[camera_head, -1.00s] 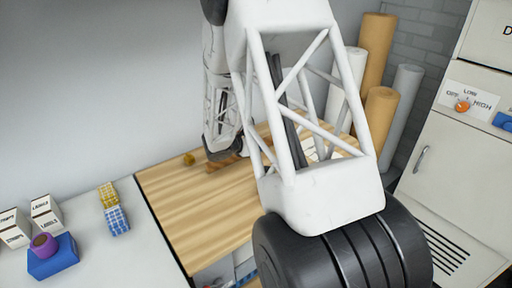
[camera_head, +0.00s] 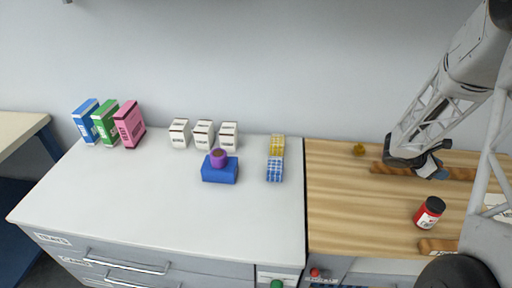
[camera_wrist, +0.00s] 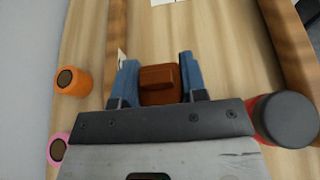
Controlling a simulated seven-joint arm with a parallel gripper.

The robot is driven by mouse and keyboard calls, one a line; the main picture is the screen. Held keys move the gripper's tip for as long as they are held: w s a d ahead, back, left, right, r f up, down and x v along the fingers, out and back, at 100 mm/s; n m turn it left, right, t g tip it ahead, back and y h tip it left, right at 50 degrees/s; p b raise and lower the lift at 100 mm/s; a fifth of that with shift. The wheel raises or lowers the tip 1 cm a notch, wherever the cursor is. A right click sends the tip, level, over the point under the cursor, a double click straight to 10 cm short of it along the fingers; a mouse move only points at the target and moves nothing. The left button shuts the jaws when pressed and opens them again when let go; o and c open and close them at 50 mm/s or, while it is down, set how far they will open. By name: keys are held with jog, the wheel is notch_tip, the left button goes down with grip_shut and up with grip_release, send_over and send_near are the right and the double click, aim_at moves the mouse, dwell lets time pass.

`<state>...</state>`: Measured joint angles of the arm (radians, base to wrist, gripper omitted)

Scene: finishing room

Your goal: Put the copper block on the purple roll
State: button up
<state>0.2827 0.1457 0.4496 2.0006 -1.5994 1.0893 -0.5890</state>
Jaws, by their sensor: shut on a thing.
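My gripper (camera_wrist: 158,82) is shut on the copper block (camera_wrist: 160,78), which sits between its blue fingertips in the wrist view. In the head view my gripper (camera_head: 440,172) is over the wooden top at the right, near a long brown wooden strip; the block cannot be made out there. The purple roll (camera_head: 218,157) sits on a blue box (camera_head: 220,174) on the white counter, well to the left of my gripper. The roll's top is uncovered.
A red jar with a dark lid (camera_head: 430,212) stands close to my gripper. An orange roll (camera_wrist: 68,84) and a pink roll (camera_wrist: 57,150) show in the wrist view. White boxes (camera_head: 203,134) stand behind the purple roll, yellow and blue checked blocks (camera_head: 275,165) to its right. The counter's front is clear.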

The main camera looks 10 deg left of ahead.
jog(key=shift+a, duration=0.1)
jog(key=w+a+r+n+t, duration=0.2)
jog(key=a+t, duration=0.1)
jog(key=a, duration=1.5)
jog(key=w+a+r+n+t, duration=0.1)
jog(key=a+r+n+t, duration=0.1)
jog(key=a, duration=1.6)
jog(key=s+a+n+t+y, duration=0.1)
jog(key=s+a, duration=0.3)
jog(key=a, duration=0.6)
jog(key=s+a+r+n+t+y, duration=0.1)
jog(key=s+a+n+t, duration=0.1)
jog(key=s+a, duration=0.3)
jog(key=s+a+r+n+t+y, duration=0.1)
jog(key=s+a, duration=0.4)
jog(key=a, duration=0.9)
jog(key=shift+s+a+r+n+y, duration=0.15)
jog(key=shift+s+a+n+y, duration=0.15)
jog(key=shift+n+y, duration=0.2)
jog(key=shift+w+a, duration=0.1)
jog(key=shift+w, duration=0.05)
send_over(219, 153)
jog(key=shift+w+f, duration=0.1)
jog(key=shift+f, duration=0.65)
